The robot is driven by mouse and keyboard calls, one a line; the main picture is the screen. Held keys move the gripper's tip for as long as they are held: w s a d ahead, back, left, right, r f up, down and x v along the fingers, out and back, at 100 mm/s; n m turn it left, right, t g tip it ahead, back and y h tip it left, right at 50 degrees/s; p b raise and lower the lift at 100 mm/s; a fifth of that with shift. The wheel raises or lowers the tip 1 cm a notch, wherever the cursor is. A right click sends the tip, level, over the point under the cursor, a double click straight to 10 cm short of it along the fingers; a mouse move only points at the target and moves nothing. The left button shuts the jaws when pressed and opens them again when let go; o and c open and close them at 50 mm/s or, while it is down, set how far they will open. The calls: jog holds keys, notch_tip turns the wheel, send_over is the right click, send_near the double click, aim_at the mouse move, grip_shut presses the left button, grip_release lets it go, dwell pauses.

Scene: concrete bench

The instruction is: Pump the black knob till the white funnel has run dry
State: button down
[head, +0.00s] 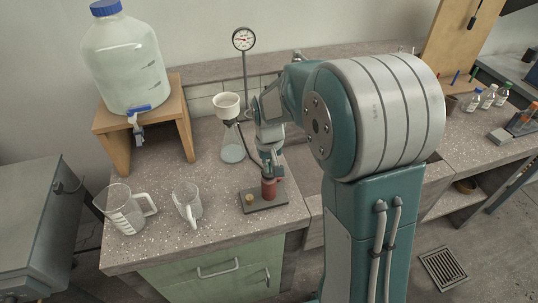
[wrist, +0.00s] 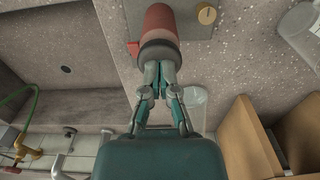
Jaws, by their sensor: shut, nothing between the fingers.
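The white funnel (head: 228,104) sits on a clear conical flask (head: 233,146) at the back of the bench. I cannot make out any liquid level inside the funnel. A red pump cylinder (head: 269,188) stands upright on a dark base plate (head: 250,207), and it also shows in the wrist view (wrist: 159,18). The black knob (wrist: 157,49) is at its top end, largely hidden by my gripper in the head view. My gripper (head: 269,172) is shut and empty, with its fingertips (wrist: 160,68) right over the knob. I cannot tell whether they touch it.
A round gauge (head: 243,40) stands on a post behind the funnel. A large bottle (head: 125,65) with a tap rests on a wooden stand (head: 175,115) at left. Two clear jugs (head: 122,212) (head: 187,203) stand at front left. A yellow button (wrist: 207,15) is on the pump plate.

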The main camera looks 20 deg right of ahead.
notch_tip(320, 180, up, 14)
dwell(0.5)
dwell(0.9)
notch_tip(320, 180, up, 4)
jog(key=shift+s+f, duration=0.1)
jog(key=shift+f, duration=0.1)
notch_tip(320, 180, down, 14)
jog(key=shift+r, duration=0.1)
dwell(0.5)
